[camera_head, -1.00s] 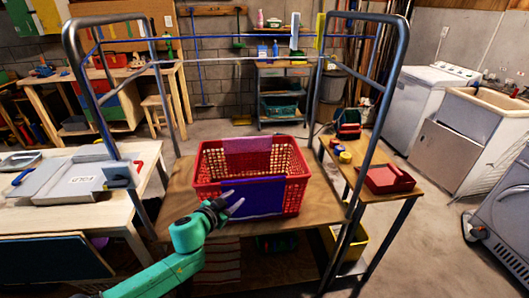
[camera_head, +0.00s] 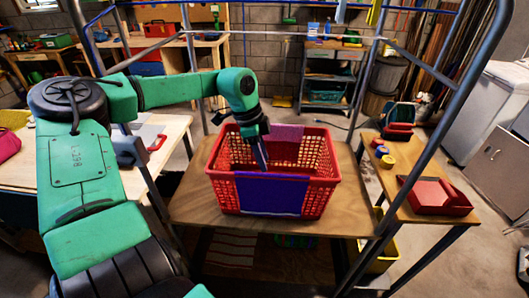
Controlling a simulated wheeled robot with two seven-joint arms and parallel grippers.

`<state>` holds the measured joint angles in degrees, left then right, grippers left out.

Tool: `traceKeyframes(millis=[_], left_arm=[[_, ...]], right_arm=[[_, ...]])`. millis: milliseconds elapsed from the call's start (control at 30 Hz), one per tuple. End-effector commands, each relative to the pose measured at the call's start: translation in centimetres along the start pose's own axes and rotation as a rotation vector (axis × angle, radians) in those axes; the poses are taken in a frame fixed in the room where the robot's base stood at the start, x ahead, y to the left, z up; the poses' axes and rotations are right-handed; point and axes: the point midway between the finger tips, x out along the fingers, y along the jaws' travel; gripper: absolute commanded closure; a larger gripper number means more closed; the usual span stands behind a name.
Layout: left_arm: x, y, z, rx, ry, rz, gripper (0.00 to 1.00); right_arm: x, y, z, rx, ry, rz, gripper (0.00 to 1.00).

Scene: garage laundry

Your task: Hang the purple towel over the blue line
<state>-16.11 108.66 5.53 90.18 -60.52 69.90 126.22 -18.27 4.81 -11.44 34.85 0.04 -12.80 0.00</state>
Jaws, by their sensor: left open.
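A red perforated basket (camera_head: 322,172) stands on a wooden shelf inside a grey metal frame. A mauve-purple cloth (camera_head: 287,132) hangs over its far rim, and a deep blue-violet cloth (camera_head: 271,196) hangs over its near rim. The blue line (camera_head: 420,9) runs across the frame at the top edge of the view, above a white line (camera_head: 285,36). My left gripper (camera_head: 262,156) points down at the basket's opening, between the two cloths, open and holding nothing. Its fingers partly overlap; whether they touch a cloth cannot be told. My right gripper is out of view.
The grey frame posts (camera_head: 448,142) rise on both sides of the basket. A side bench at right holds a red tray (camera_head: 436,196) and small coloured items. A white table stands at left, partly behind my arm. Bare shelf wood (camera_head: 190,200) shows around the basket.

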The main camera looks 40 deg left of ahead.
Motion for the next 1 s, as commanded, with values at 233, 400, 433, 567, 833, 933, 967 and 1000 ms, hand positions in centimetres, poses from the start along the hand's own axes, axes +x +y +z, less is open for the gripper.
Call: traceKeyframes(millis=[233,400,433,567,833,933,967,1000], left_arm=[[4.6,0.0,0.2,0.002,-0.002,0.0,0.59],[6.8,0.0,0.2,0.002,-0.001,0.001,0.59],[7.1,0.0,0.1,0.002,0.0,0.001,0.59],[7.7,0.0,0.0,0.002,0.001,0.0,0.59],[7.7,0.0,-0.1,0.002,0.002,0.001,0.59],[7.7,0.0,-0.1,0.002,0.002,0.001,0.85],[7.7,0.0,-0.1,0.002,0.002,0.001,0.97],[7.7,0.0,-0.1,0.002,0.002,0.001,1.0]], right_arm=[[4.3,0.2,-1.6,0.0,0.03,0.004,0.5],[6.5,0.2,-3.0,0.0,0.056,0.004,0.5],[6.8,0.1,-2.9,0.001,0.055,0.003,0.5],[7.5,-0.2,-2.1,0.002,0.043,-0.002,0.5],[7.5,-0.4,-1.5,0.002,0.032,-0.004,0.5],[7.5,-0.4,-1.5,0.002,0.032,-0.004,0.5],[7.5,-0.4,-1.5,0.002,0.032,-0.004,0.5],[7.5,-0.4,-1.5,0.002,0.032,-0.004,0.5]])
